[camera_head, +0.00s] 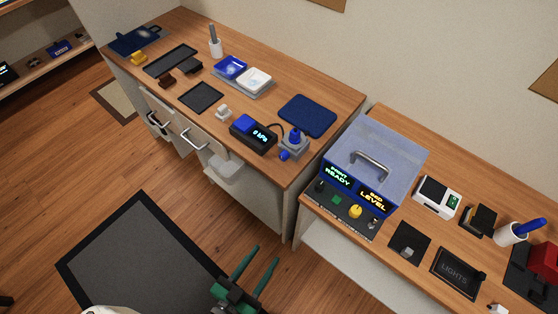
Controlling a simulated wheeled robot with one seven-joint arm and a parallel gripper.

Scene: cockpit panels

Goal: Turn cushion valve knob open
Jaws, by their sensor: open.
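A grey valve block (299,149) with a blue knob (295,136) on top stands near the front right corner of the left counter. A small blue ball-shaped part (284,155) sits at its front. A dark box with a blue top (252,134) and a display reading about "0 kPa" is to its left, with a dark cable by the block. Which blue part is the cushion valve knob is not labelled. My gripper (265,253), with green fingers, is open and empty, in front of and below the counter, well apart from the knob.
A dark blue pad (307,115) lies behind the valve block. A white bin (225,168) and drawer handles (194,140) stick out from the counter front. A lidded blue-grey machine (374,158) stands on the right counter (324,211). A grey mat (140,255) covers the floor at left.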

